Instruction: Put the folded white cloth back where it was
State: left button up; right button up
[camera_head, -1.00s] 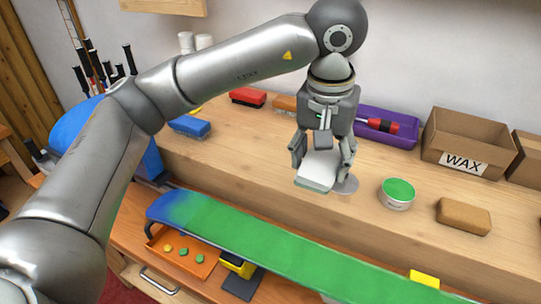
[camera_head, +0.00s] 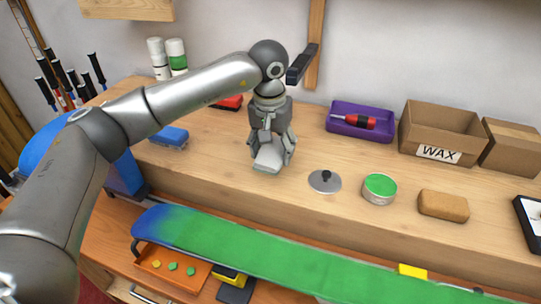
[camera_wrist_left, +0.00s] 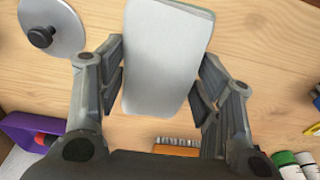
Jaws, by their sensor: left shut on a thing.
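The folded white cloth (camera_head: 268,158) is a pale, rounded-corner pad in my left gripper (camera_head: 270,152), over the wooden bench left of the round grey lid. In the left wrist view the cloth (camera_wrist_left: 167,55) lies between the two fingers of my left gripper (camera_wrist_left: 163,95). The fingers are shut on it. I cannot tell whether the cloth touches the bench top. My right gripper is not in view.
The grey lid with a black knob (camera_head: 325,181), a green-topped tin (camera_head: 379,188) and a brown block (camera_head: 443,205) stand to the right. A purple tray (camera_head: 350,132) is behind. A blue brush (camera_head: 168,135) is left. A green board (camera_head: 260,250) lies in front.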

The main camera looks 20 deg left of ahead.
aim_at(270, 158)
pick_arm(q)
jog(key=shift+w+a+f, duration=0.2)
jog(key=shift+w+f, duration=0.05)
jog(key=shift+f, duration=0.2)
notch_tip(270, 158, down, 3)
jog(key=shift+w+a+f+p, duration=0.1)
jog(key=shift+w+a+p, duration=0.05)
jog(key=shift+p, duration=0.6)
jog(key=shift+f, duration=0.15)
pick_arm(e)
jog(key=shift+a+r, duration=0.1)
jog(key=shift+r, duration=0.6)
pick_arm(q)
jog(key=shift+f, duration=0.15)
jog(key=o, duration=0.9)
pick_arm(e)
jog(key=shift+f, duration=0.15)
